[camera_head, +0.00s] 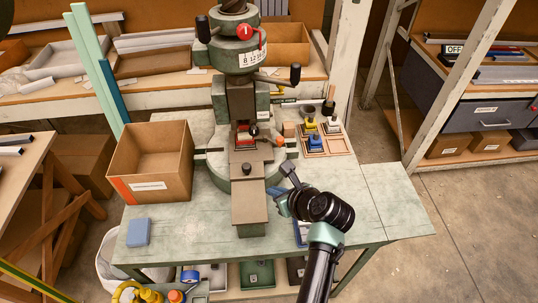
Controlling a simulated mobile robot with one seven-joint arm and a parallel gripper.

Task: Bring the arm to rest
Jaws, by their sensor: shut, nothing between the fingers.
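My arm (325,240) reaches up from the bottom right over the front of the pale green workbench. My gripper (286,170) is at its end, pointing up and left, shut and empty. It appears just right of the fly press (241,100) and its brown slide (249,205), apart from the slide in the picture. The fly press stands in the middle of the bench with a red knob and a numbered dial on top. My wrist hides part of the bench and part of a blue-edged item (300,232) behind it.
An open cardboard box (150,165) stands left of the press, and a blue block (138,232) lies at the front left. A wooden tray (338,145) with coloured tools is at the right. The bench's right end (395,205) is clear. A pale post (455,80) rises beyond it.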

